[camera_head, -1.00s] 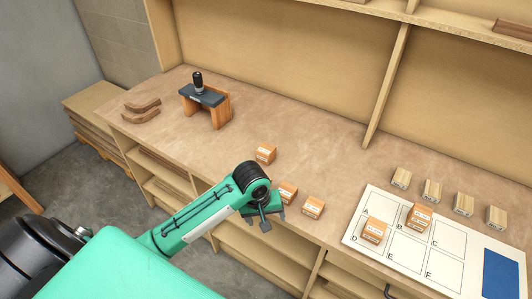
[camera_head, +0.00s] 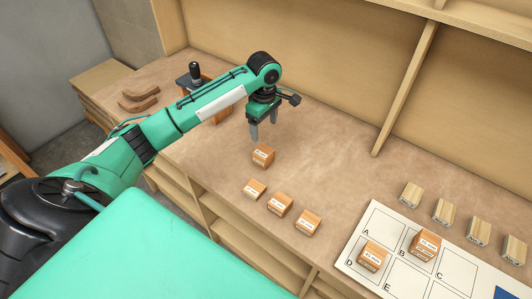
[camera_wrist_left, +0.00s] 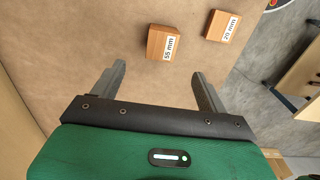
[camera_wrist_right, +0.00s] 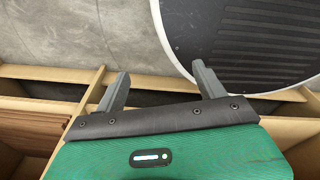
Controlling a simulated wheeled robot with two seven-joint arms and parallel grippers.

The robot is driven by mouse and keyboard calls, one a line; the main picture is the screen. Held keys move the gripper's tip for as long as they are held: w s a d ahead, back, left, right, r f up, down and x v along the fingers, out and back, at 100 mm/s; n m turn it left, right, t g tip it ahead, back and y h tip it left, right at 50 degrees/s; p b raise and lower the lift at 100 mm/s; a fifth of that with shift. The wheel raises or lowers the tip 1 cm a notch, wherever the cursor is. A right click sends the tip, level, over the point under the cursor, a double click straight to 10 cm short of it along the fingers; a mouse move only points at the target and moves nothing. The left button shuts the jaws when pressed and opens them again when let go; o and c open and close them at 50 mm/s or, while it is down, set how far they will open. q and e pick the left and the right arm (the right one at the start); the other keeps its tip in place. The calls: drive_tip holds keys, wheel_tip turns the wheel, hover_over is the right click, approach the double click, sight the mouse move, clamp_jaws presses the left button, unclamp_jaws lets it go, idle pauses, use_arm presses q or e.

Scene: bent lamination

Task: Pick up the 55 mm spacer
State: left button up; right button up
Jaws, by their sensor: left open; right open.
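The 55 mm spacer (camera_head: 263,155) is a small orange-brown wooden block with a white label, standing on the bench in the head view. In the left wrist view the block (camera_wrist_left: 158,43) shows its "55 mm" label, ahead of and between the line of the fingers. My left gripper (camera_head: 263,133) is open and empty just above and behind the block, fingers pointing down; it also shows in the left wrist view (camera_wrist_left: 160,78). The block is apart from both fingers in the wrist view. My right gripper (camera_wrist_right: 158,82) is open and empty, with floor and shelving beyond it.
A smaller block labelled 20 mm (camera_wrist_left: 222,26) lies near the spacer. Two more labelled blocks (camera_head: 280,203) (camera_head: 307,222) stand to the right. A white lettered board (camera_head: 383,218) carries two blocks. Several pale blocks (camera_head: 411,194) line the back. A dark-topped stand is partly behind my left arm.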

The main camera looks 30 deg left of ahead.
use_arm(q)
drive_tip(key=p, duration=0.1)
hover_over(263, 151)
drive_tip(key=f, duration=0.6)
drive_tip(key=shift+w+d+f, duration=0.15)
drive_tip(key=shift+d+f, duration=0.05)
drive_tip(key=shift+f, duration=0.6)
drive_tip(key=shift+f+p, duration=0.25)
drive_tip(key=shift+p, duration=0.25)
drive_tip(key=f, duration=0.2)
drive_tip(key=f+p, duration=0.1)
drive_tip(key=shift+s+a+f, duration=0.1)
drive_tip(key=shift+s+f, duration=0.1)
drive_tip(key=shift+f, duration=0.6)
drive_tip(key=c, duration=1.1)
use_arm(e)
drive_tip(key=r, duration=0.2)
drive_tip(key=s+r, duration=0.1)
drive_tip(key=shift+s+a+r, duration=0.1)
drive_tip(key=shift+r, duration=0.3)
